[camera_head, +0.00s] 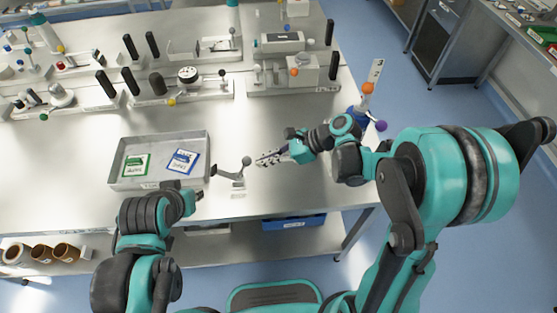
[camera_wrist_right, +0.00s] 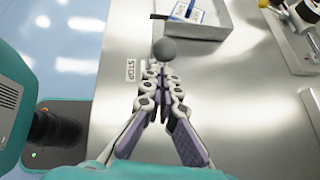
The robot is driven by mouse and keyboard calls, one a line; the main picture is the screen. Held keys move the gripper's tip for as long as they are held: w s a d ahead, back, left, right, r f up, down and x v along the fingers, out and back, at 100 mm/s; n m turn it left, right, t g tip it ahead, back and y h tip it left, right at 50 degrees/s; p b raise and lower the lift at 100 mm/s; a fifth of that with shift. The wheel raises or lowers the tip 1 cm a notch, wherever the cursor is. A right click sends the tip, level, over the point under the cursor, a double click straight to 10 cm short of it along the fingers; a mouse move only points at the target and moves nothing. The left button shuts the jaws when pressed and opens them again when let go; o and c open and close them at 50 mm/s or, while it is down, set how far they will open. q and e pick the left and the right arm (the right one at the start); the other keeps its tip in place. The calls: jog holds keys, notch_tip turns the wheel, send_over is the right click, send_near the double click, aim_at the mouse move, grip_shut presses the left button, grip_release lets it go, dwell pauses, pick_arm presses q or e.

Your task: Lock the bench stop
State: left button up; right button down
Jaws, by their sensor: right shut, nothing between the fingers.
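The bench stop (camera_head: 232,175) is a small metal lever on a low base near the front edge of the steel table. Its grey ball knob (camera_head: 246,161) is at the raised right end; the knob also shows in the right wrist view (camera_wrist_right: 164,51). A STOP label (camera_wrist_right: 131,70) lies on the table beside it. My right gripper (camera_head: 262,160) is shut and empty, its fingertips (camera_wrist_right: 160,70) close to the knob on its right side. Contact cannot be told. My left gripper (camera_head: 192,198) is near the tray's front right corner; its fingers are unclear.
A shallow metal tray (camera_head: 113,177) holding a green and a blue card stands left of the stop. Machine units with black handles (camera_head: 155,83) line the back. An orange knob (camera_head: 367,88) and purple knob (camera_head: 381,126) stand at the table's right edge.

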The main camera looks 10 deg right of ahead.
jog(key=shift+w+a, duration=0.1)
jog(key=shift+a, duration=0.2)
jog(key=shift+r, duration=0.2)
jog(key=shift+a+r+h+p, duration=0.25)
jog(key=shift+a+h+p, duration=0.15)
jog(key=shift+p, duration=0.2)
